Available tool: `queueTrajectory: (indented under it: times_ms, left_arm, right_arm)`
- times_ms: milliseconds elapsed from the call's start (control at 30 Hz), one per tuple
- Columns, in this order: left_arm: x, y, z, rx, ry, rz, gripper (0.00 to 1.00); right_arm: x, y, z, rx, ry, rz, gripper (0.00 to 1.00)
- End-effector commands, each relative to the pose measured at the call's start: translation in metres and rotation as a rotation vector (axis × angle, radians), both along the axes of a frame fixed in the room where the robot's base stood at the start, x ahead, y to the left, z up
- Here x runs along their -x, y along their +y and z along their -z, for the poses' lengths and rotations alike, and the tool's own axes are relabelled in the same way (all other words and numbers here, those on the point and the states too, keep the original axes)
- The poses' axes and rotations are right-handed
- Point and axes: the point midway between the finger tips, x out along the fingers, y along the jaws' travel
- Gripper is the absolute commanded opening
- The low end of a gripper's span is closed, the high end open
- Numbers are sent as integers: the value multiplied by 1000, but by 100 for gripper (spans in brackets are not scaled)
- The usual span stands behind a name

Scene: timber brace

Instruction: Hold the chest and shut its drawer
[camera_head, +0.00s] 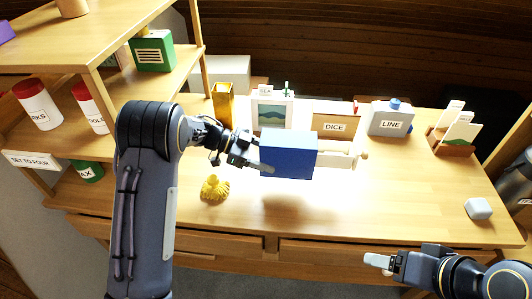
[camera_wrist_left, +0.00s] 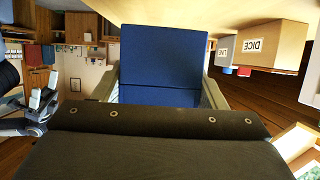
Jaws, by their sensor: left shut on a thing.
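The blue chest (camera_head: 288,160) is over the middle of the table. Its pale wooden drawer (camera_head: 338,158) sticks out of the right side, with a round knob (camera_head: 364,155) at its end. My left gripper (camera_head: 258,160) is shut on the chest from the left. The left wrist view shows the blue chest (camera_wrist_left: 163,55) between the two fingers, its drawer hidden there. I cannot tell whether the chest touches the tabletop. My right gripper (camera_head: 378,262) is empty, at the front edge, below and right of the knob. Its fingers (camera_wrist_left: 43,98) look apart in the left wrist view.
Behind the chest stand a picture box (camera_head: 272,110), a DICE box (camera_head: 335,126) and a grey LINE box (camera_head: 391,119). A yellow tassel-like object (camera_head: 214,188) lies left of the chest. A grey block (camera_head: 478,208) lies at right. The tabletop (camera_head: 410,190) right of the drawer is clear.

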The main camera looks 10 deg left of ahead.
Motion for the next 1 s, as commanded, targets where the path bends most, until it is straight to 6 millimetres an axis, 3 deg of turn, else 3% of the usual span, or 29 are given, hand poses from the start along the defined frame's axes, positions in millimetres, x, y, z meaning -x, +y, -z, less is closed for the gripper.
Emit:
queueTrajectory:
  times_ms: [1000]
  left_arm:
    - [0, 0, 62, 2, -2, 1, 33]
  right_arm:
    - [0, 0, 22, 0, 0, 0, 74]
